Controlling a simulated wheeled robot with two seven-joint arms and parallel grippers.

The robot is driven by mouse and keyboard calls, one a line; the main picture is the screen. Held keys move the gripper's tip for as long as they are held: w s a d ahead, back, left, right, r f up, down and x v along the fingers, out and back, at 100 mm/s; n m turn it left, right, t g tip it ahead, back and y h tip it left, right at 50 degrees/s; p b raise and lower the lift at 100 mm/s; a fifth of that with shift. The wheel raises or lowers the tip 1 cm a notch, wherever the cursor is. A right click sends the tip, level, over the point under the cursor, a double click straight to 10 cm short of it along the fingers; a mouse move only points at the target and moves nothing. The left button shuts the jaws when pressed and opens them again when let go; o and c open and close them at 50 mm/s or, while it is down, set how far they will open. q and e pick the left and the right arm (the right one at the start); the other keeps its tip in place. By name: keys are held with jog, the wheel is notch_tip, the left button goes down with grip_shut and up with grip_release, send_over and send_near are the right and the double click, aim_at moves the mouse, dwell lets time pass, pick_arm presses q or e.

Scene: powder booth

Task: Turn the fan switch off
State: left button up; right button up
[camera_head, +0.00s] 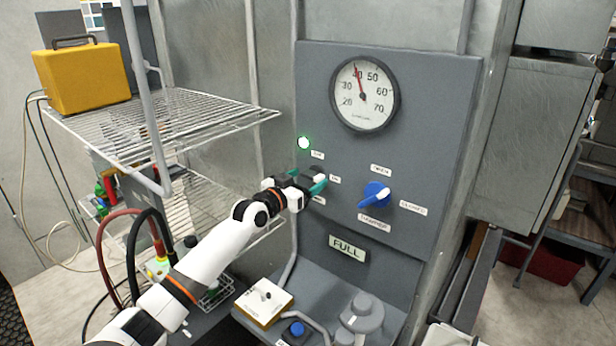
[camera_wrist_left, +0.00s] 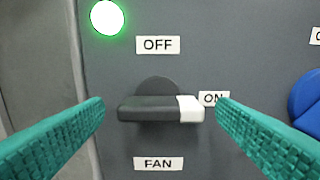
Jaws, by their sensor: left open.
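The fan switch (camera_wrist_left: 160,108) is a dark knob with a white tip on the grey panel. In the left wrist view its white tip points right, at the ON label (camera_wrist_left: 212,98). The OFF label (camera_wrist_left: 158,44) is above it and the FAN label (camera_wrist_left: 158,163) below. A green lamp (camera_wrist_left: 106,17) is lit at the upper left; it also shows in the head view (camera_head: 304,143). My left gripper (camera_head: 318,184) is open at the switch, with one green finger on each side of the knob and gaps between. In the head view the gripper mostly hides the switch. My right gripper is not in view.
A blue selector knob (camera_head: 374,194) is to the right of the switch, below a round gauge (camera_head: 364,94). A wire shelf (camera_head: 160,118) with a yellow case (camera_head: 82,76) stands left of the panel.

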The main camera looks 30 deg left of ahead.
pick_arm(q)
jog(key=shift+w, duration=0.7)
jog(key=shift+c, duration=0.3)
jog(key=shift+d, duration=0.1)
jog(key=c, duration=0.9)
jog(key=shift+c, duration=0.2)
